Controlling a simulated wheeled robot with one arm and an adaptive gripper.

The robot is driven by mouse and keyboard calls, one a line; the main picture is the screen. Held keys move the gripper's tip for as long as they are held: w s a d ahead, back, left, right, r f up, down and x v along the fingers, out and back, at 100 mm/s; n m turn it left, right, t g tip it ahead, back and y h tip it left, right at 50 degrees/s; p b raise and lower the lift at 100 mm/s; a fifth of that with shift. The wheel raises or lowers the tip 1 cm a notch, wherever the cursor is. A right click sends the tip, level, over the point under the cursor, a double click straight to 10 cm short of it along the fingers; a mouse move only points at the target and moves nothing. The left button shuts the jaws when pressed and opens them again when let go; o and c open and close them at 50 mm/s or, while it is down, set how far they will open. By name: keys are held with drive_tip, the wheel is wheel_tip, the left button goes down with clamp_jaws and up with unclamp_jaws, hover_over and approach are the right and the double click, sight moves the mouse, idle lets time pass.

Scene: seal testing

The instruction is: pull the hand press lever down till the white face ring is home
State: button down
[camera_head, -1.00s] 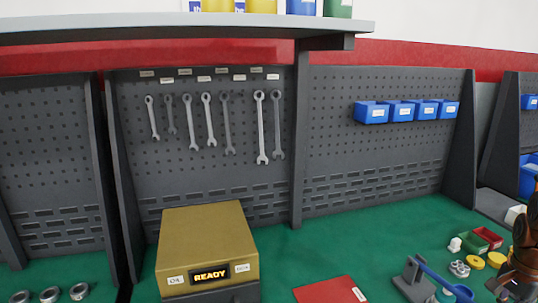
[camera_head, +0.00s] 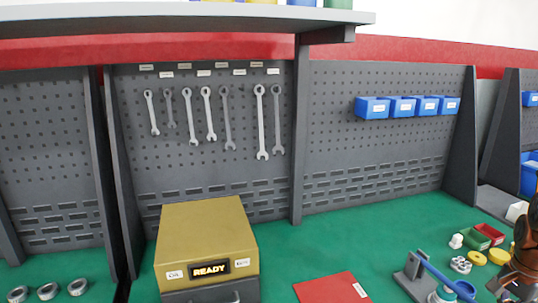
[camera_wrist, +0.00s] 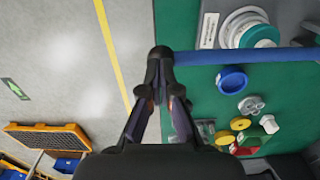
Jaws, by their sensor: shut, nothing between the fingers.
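The hand press (camera_head: 408,281) is a grey frame on the green bench at the lower right of the head view. Its blue lever (camera_head: 438,273) slopes down to the right. In the wrist view the lever (camera_wrist: 260,56) is a blue bar, its left end beside my fingertips. My gripper (camera_wrist: 160,55) is shut and empty at that end; I cannot tell whether it touches. It also shows at the right edge of the head view. A white ring (camera_wrist: 242,22) with a teal ring beside it lies past the lever; how deep it sits cannot be told.
A blue ring (camera_wrist: 231,79), a grey metal part (camera_wrist: 252,105) and yellow rings (camera_head: 477,258) lie near the press. Red and green bins (camera_head: 489,232) stand behind. A red mat (camera_head: 325,289) and a gold box reading READY (camera_head: 205,240) are to the left.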

drive_tip(key=shift+f+b, duration=0.5)
drive_tip(key=shift+f, duration=0.2)
drive_tip(key=shift+r, duration=0.15)
idle(0.4)
wheel_tip(320, 180, up, 9)
drive_tip(key=p, duration=0.1)
idle(1.1)
